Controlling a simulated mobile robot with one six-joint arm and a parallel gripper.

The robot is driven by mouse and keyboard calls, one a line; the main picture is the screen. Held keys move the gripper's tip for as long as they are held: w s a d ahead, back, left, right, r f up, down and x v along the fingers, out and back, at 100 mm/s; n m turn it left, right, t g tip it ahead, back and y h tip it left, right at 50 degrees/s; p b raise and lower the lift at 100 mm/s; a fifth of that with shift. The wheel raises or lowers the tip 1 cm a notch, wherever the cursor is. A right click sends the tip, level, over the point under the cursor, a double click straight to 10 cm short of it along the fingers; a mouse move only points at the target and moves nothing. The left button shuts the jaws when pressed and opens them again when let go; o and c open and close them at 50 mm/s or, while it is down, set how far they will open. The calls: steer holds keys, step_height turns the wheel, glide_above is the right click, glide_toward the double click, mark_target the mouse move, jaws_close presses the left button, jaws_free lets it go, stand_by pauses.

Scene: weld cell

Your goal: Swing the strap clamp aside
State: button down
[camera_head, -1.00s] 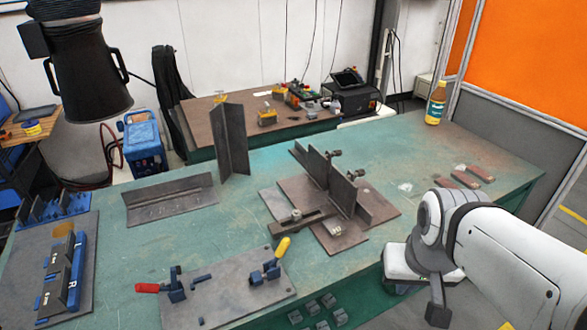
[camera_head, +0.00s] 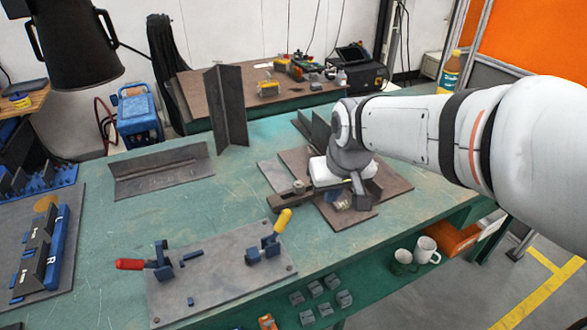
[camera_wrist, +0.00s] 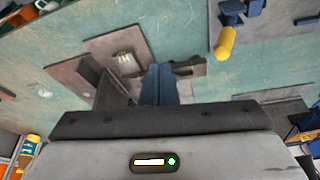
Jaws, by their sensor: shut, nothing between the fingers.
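The strap clamp (camera_head: 287,202) is a dark flat bar with a bolt, lying at the left front side of the brown fixture plate (camera_head: 391,187). Its bar also shows in the wrist view (camera_wrist: 189,67), just right of my fingertips. My gripper (camera_wrist: 159,72) is shut and empty, its blue-grey fingers side by side close to the bar. I cannot tell whether they touch it. In the head view my wrist covers the middle of the fixture and hides the fingertips and part of the upright plates (camera_head: 312,127).
A plate with red-handled and yellow-handled toggle clamps (camera_head: 215,282) lies in front. An angle piece (camera_head: 165,172) and a tall upright angle (camera_head: 228,107) stand left and behind. Two mugs (camera_head: 415,255) are below the table edge. Bare green tabletop lies left of the fixture.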

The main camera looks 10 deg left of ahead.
steer(key=n+y+b, duration=0.1)
steer(key=n+b, duration=0.1)
glide_toward(276, 210)
steer(key=f+b, duration=0.1)
steer(key=f, duration=0.2)
steer(key=a+f, duration=0.1)
steer(key=f, duration=0.2)
steer(key=shift+w+a+f+b, duration=0.15)
steer(key=shift+a+f+b, duration=0.05)
steer(key=shift+b, duration=0.15)
